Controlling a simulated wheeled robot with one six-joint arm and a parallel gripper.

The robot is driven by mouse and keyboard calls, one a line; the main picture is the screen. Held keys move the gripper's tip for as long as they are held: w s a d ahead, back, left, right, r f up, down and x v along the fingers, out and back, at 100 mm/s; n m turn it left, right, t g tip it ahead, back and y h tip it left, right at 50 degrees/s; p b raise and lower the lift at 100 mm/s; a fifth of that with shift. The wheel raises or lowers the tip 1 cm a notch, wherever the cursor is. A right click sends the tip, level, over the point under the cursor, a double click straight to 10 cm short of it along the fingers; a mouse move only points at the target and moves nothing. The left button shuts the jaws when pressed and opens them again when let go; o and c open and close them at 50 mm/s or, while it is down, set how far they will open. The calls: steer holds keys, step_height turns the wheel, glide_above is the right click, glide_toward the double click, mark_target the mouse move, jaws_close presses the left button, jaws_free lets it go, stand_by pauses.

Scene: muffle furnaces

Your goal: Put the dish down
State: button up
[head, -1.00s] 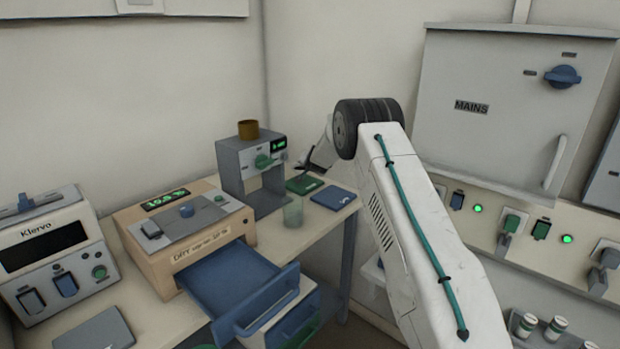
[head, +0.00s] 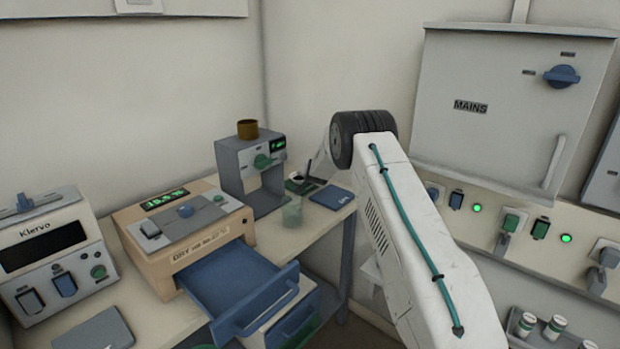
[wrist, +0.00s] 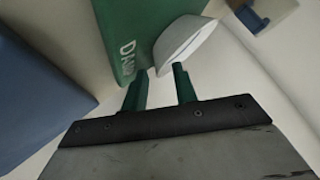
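The white dish (head: 298,177) is on the green mat (head: 292,187) at the back of the bench, beside the grey furnace stand. In the wrist view the dish (wrist: 188,46) overlaps the edge of the lettered green mat (wrist: 135,32), just ahead of my gripper (wrist: 162,70). The two green fingers are spread apart, with a clear gap between them. The near edge of the dish reaches close to the fingertips; I cannot tell whether it touches one. In the head view my arm hides part of the gripper.
A blue mat (head: 332,197) lies right of the green one. A clear beaker (head: 292,212) stands in front. The grey stand (head: 240,170) carries a brown pot (head: 248,130). A beige furnace (head: 182,228) has its blue drawer (head: 240,285) pulled out. A mains cabinet (head: 495,110) hangs at right.

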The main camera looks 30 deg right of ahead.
steer(key=v, duration=1.2)
steer(key=shift+r, duration=0.1)
steer(key=s+a+r+n+g+y, duration=0.2)
steer(key=s+a+r+n, duration=0.1)
steer(key=s+a+r, duration=0.75)
steer(key=s+a+r+n+g+y, duration=0.25)
steer(key=s+a+r, duration=0.5)
steer(key=s, duration=0.65)
steer(key=s+a+n+g, duration=0.2)
steer(key=s+a+n, duration=0.1)
steer(key=s, duration=1.5)
steer(key=s+a+n+g, duration=0.3)
steer(key=s, duration=1.4)
steer(key=shift+s+a+r, duration=0.2)
steer(key=shift+s+a, duration=0.05)
steer(key=shift+s, duration=0.15)
